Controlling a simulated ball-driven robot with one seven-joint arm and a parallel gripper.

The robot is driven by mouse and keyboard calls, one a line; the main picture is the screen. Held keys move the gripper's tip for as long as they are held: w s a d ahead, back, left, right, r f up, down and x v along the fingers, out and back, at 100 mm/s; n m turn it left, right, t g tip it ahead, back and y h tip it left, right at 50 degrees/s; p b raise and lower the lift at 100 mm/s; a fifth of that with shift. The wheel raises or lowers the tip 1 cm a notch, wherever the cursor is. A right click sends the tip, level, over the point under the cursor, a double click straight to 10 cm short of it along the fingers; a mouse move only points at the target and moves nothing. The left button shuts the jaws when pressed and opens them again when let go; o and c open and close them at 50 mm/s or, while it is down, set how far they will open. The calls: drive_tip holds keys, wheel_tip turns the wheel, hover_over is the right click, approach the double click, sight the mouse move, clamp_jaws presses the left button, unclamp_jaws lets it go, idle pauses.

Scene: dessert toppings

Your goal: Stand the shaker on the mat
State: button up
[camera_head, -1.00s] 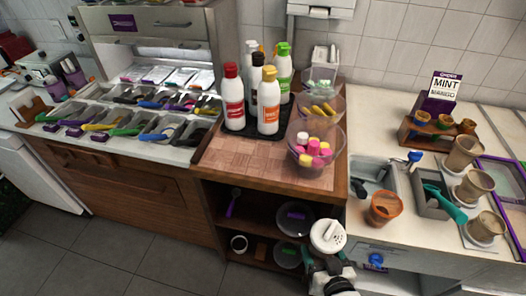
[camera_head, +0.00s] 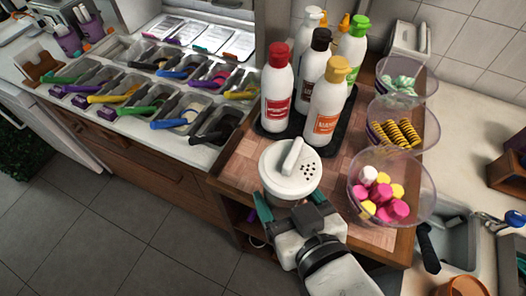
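The shaker (camera_head: 290,172) has a white lid with a ridge and several small holes, over a clear body. My gripper (camera_head: 291,204) is shut on its body, lid up and slightly tilted in the picture. The shaker is at the front edge of the wooden counter; its base is hidden by my gripper, so I cannot tell whether it touches anything. A dark mat (camera_head: 343,132) lies behind it under several squeeze bottles with red, black, yellow, green and white caps.
A red-capped bottle (camera_head: 277,92) and a yellow-capped bottle (camera_head: 327,105) stand just behind the shaker. A clear bowl of pink and yellow sweets (camera_head: 416,190) is close on the right. Bare wooden counter (camera_head: 240,165) shows to the left.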

drive_tip(key=shift+w+a+r, duration=0.1)
drive_tip(key=shift+w+r, duration=0.05)
drive_tip(key=f+x, duration=0.1)
drive_tip(key=x, duration=0.4)
drive_tip(key=d+b+x, duration=0.1)
drive_tip(key=x, duration=0.4)
drive_tip(key=f+x, duration=0.1)
drive_tip(key=x, duration=0.4)
drive_tip(key=shift+d+f, duration=0.1)
drive_tip(key=shift+f, duration=0.25)
drive_tip(key=shift+w+f, duration=0.15)
drive_tip(key=shift+f, duration=0.25)
drive_tip(key=shift+w+f, duration=0.1)
drive_tip(key=shift+f, duration=1.55)
drive_tip(key=shift+f, duration=0.2)
drive_tip(key=o, duration=1.3)
drive_tip(key=shift+c, duration=0.2)
